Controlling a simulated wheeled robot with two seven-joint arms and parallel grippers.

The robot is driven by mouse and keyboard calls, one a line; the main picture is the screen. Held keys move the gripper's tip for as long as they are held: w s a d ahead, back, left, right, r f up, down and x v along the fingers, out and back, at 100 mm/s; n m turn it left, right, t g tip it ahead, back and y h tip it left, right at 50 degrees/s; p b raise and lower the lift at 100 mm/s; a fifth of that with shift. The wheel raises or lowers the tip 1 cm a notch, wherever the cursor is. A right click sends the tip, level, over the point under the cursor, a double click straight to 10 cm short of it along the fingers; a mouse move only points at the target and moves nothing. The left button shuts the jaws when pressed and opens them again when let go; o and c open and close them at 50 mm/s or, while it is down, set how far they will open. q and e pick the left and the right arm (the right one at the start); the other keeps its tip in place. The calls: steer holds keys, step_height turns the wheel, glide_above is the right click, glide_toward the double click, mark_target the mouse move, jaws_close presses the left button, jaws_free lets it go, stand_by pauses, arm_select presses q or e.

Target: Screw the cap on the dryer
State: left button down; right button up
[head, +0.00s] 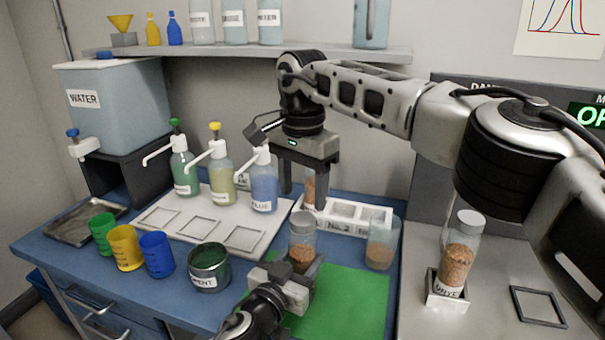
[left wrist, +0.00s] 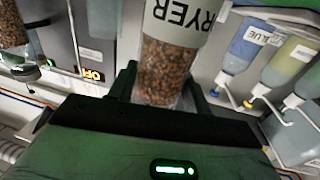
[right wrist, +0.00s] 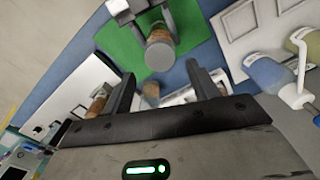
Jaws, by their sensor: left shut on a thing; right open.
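The dryer jar (head: 301,244), clear with brown granules, stands upright in my left gripper (head: 298,270) over the green mat. Its label, ending "RYER", shows in the left wrist view (left wrist: 180,18). A grey round cap (head: 302,218) appears to sit on its mouth and also shows in the right wrist view (right wrist: 159,55); I cannot tell how tightly it is on. My left gripper is shut around the jar's body. My right gripper (head: 302,190) points down with open, empty fingers, above and slightly behind the jar, apart from the cap.
A white rack (head: 345,215) stands behind the green mat (head: 345,305). A clear jar (head: 381,246) stands right of the dryer jar. A capped jar (head: 458,255) sits in a holder on the grey surface at right. Pump bottles (head: 222,172) and a cement can (head: 208,268) are at left.

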mark_target(303, 218)
steer(key=shift+f, duration=2.7)
steer(key=c, duration=1.1)
steer(key=shift+c, duration=0.2)
